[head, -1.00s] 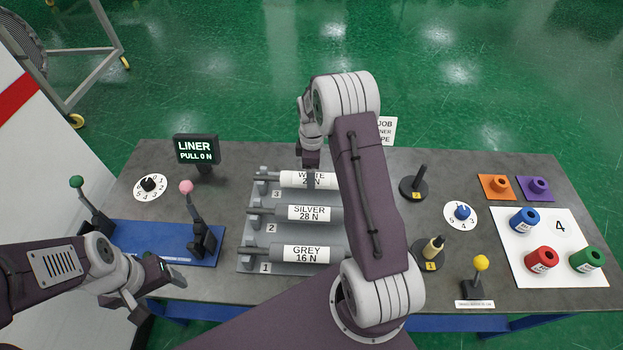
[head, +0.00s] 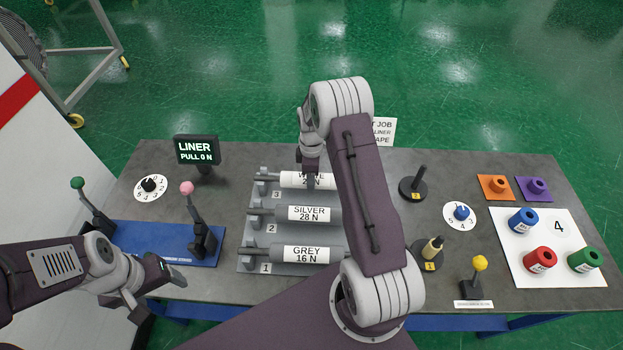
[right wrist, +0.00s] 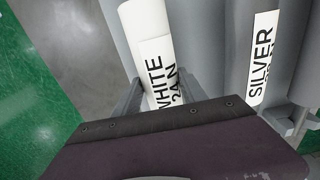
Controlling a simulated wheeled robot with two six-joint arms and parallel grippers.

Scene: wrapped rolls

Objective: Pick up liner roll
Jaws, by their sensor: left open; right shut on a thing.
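Three labelled liner rolls lie in a grey rack (head: 243,262) on the table. The white roll (head: 294,179) is in the back place, numbered 3. The silver roll (head: 308,214) is in the middle and the grey roll (head: 306,255) in front. My right gripper (head: 311,180) reaches down over the white roll and is shut on it. The right wrist view shows the white roll (right wrist: 148,45) between its two fingers, with the silver roll (right wrist: 263,60) to the right. My left gripper (head: 172,272) is open and empty, low over the front left table edge.
A display (head: 197,150) reads LINER, PULL 0 N. Levers with a pink knob (head: 187,187) and a green knob (head: 77,182) stand at left.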

